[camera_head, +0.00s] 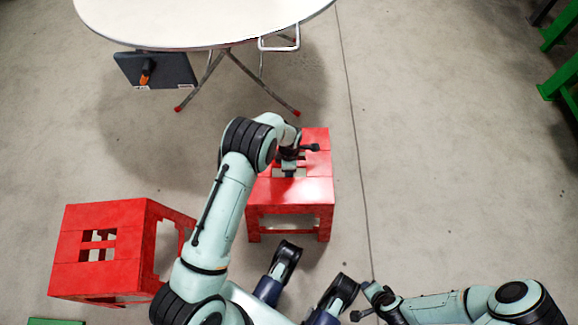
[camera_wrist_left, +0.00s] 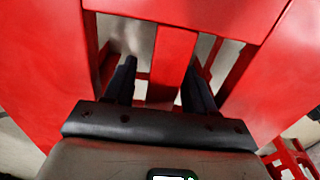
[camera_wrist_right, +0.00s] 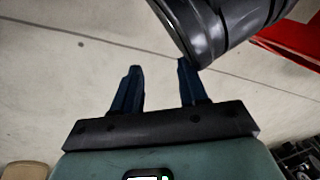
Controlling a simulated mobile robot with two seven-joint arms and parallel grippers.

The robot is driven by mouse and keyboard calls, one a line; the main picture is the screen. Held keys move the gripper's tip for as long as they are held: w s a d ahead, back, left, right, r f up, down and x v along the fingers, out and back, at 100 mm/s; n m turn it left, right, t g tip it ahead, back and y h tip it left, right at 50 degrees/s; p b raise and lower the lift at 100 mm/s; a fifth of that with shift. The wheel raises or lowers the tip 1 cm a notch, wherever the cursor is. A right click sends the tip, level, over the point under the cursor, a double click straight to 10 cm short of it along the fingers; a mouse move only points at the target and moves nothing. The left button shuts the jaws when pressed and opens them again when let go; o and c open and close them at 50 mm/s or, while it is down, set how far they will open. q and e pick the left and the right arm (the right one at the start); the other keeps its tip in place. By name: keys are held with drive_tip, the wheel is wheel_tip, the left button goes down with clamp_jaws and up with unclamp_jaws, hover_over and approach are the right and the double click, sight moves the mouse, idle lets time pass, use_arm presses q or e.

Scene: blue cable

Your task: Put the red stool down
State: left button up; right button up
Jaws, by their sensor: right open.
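A red stool (camera_head: 308,190) stands upright below the round table, its slotted seat facing up. Its feet appear to be at the floor, though contact is not clear. My left gripper (camera_head: 289,166) points down at the seat's slots, partly hidden by my wrist. In the left wrist view, its fingers (camera_wrist_left: 162,75) reach into slots on both sides of the seat's middle bar (camera_wrist_left: 170,60). They are apart, with a gap showing beside the bar. My right gripper (camera_wrist_right: 158,85) is open and empty above bare floor, away from the stool.
A second red stool (camera_head: 128,218) stands at the left, beside my left arm. A white round table (camera_head: 205,22) with folding metal legs is beyond. Green racks (camera_head: 560,80) are at the far right. The floor (camera_head: 440,150) right of the near stool is clear.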

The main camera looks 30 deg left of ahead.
use_arm(q)
drive_tip(key=shift+r, duration=0.1)
use_arm(e)
drive_tip(key=shift+r, duration=0.1)
use_arm(q)
drive_tip(key=shift+r, duration=0.35)
wheel_tip(320, 180, up, 5)
drive_tip(key=shift+r+p, duration=0.1)
drive_tip(key=shift+p, duration=0.8)
wheel_tip(320, 180, up, 6)
drive_tip(key=shift+r+p, duration=0.1)
drive_tip(key=shift+p, duration=0.65)
use_arm(e)
drive_tip(key=r, duration=0.1)
drive_tip(key=a+r, duration=0.1)
drive_tip(key=r, duration=0.1)
drive_tip(key=a+r, duration=0.1)
drive_tip(key=shift+s+r, duration=0.2)
drive_tip(key=shift+s, duration=0.1)
use_arm(q)
drive_tip(key=shift+s, duration=0.1)
